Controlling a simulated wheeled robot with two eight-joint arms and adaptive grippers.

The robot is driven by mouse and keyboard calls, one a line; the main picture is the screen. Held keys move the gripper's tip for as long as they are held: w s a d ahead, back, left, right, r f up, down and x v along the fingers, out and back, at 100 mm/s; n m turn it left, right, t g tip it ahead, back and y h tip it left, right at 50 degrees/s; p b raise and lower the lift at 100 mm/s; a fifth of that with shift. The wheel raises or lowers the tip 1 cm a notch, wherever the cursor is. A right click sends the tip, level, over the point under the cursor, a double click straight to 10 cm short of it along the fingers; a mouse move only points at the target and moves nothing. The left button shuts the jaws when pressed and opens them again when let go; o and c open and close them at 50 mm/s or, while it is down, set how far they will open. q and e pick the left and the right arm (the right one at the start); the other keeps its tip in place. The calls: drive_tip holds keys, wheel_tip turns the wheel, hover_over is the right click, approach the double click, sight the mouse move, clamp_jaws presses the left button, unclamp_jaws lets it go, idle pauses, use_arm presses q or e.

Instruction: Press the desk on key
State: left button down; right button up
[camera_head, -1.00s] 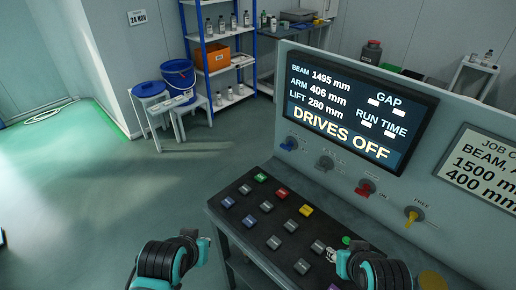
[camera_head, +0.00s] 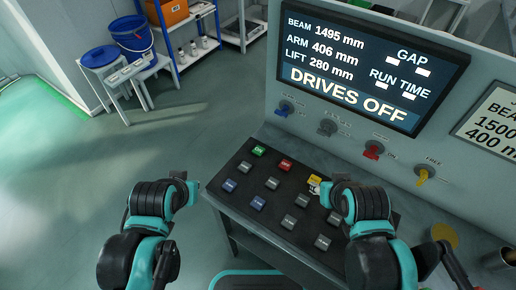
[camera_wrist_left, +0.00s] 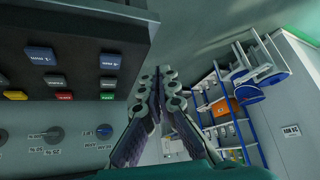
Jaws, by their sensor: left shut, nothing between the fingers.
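The desk (camera_head: 275,228) carries rows of keys. The green key (camera_head: 259,151), which seems to read ON, is at the back left of the pad; the red key (camera_head: 286,165) is beside it. In the left wrist view the green key (camera_wrist_left: 107,96) is at the pad's edge. My left gripper (camera_head: 194,189) is shut and empty, left of the desk and apart from the keys; its fingers show in the left wrist view (camera_wrist_left: 160,95). My right gripper (camera_head: 319,187) is over the pad's right side, partly covering the yellow key (camera_head: 314,179); its jaw state is unclear.
The display (camera_head: 365,62) reads DRIVES OFF. Below it stand several knobs, including blue (camera_head: 285,108), red (camera_head: 373,150) and yellow (camera_head: 423,174). A stool with a blue bucket (camera_head: 132,35) and a shelf stand at the back left. Floor left of the desk is clear.

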use_arm(q)
drive_tip(key=w+d+r+m+g+y+p, duration=0.1)
drive_tip(key=w+d+r+m+p, duration=0.25)
drive_tip(key=w+m, duration=0.25)
drive_tip(key=m+t+y+p, duration=0.1)
drive_tip(key=m+y+p, duration=0.35)
drive_tip(key=m, duration=0.85)
hover_over(260, 152)
drive_tip(key=shift+r+p, duration=0.3)
drive_tip(key=shift+r, duration=0.05)
drive_tip(key=shift+f, duration=0.15)
wheel_tip(260, 152, down, 9)
drive_tip(key=b, duration=0.7)
drive_tip(key=shift+r, duration=0.2)
drive_tip(key=shift+f, duration=0.35)
